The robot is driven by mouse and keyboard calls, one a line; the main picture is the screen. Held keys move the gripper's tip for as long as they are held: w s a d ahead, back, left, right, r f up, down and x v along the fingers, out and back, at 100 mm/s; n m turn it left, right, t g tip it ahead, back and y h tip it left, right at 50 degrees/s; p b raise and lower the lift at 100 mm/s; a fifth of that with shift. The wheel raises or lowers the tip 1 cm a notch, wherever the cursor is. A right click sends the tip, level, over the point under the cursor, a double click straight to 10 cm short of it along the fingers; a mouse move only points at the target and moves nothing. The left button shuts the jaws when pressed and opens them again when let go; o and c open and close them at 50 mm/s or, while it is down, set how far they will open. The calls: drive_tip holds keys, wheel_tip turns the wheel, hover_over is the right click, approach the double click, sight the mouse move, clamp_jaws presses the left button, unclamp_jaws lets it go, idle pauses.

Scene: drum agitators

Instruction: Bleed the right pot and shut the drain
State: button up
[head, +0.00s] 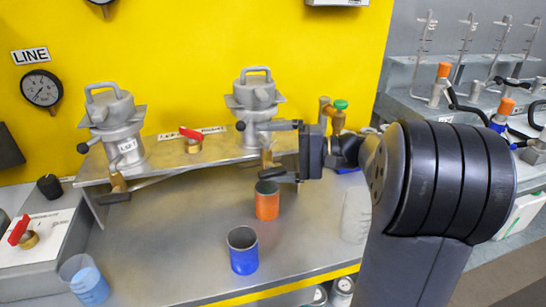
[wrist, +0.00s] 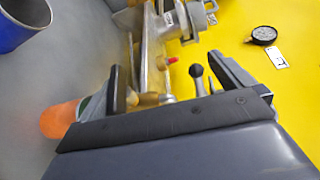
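The right pot (head: 255,105) is a grey metal pot with a top handle, on a raised shelf. Under its front is a brass drain fitting (head: 267,158), partly hidden by my gripper. My gripper (head: 276,150) is in front of this pot, its fingers spread one above the other. In the wrist view, the open fingers (wrist: 172,82) have a dark ball-ended lever (wrist: 196,72) between them in the picture, nearer the right finger; contact cannot be told. An orange cup (head: 267,203) stands below the right pot; it also shows in the wrist view (wrist: 58,121).
The left pot (head: 118,130) stands on the same shelf (head: 178,162). A red-lever valve (head: 191,140) sits between the pots. A blue cup (head: 243,252) and a clear beaker with blue liquid (head: 88,283) stand on the bench. A brass valve with a green knob (head: 338,112) is right of my gripper.

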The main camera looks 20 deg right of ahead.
drive_tip(key=shift+t+y, duration=0.4)
drive_tip(key=shift+y, duration=0.1)
drive_tip(key=r, duration=0.5)
drive_tip(key=shift+w+r, duration=0.25)
drive_tip(key=shift+r, duration=0.05)
drive_tip(key=shift+g+h, duration=0.4)
drive_tip(key=shift+h, duration=0.3)
drive_tip(key=f, duration=0.2)
drive_tip(key=s+f, duration=0.1)
drive_tip(key=f, duration=0.1)
drive_tip(key=shift+p+v, duration=0.3)
drive_tip(key=shift+v, duration=1.3)
drive_tip(key=shift+s+d, duration=0.55)
drive_tip(key=c, duration=1.1)
drive_tip(key=shift+o, duration=0.2)
drive_tip(key=f+p+v, duration=0.1)
drive_tip(key=v, duration=0.7)
drive_tip(key=shift+p, duration=0.35)
drive_tip(key=shift+s+r, duration=0.1)
drive_tip(key=shift+r, duration=0.05)
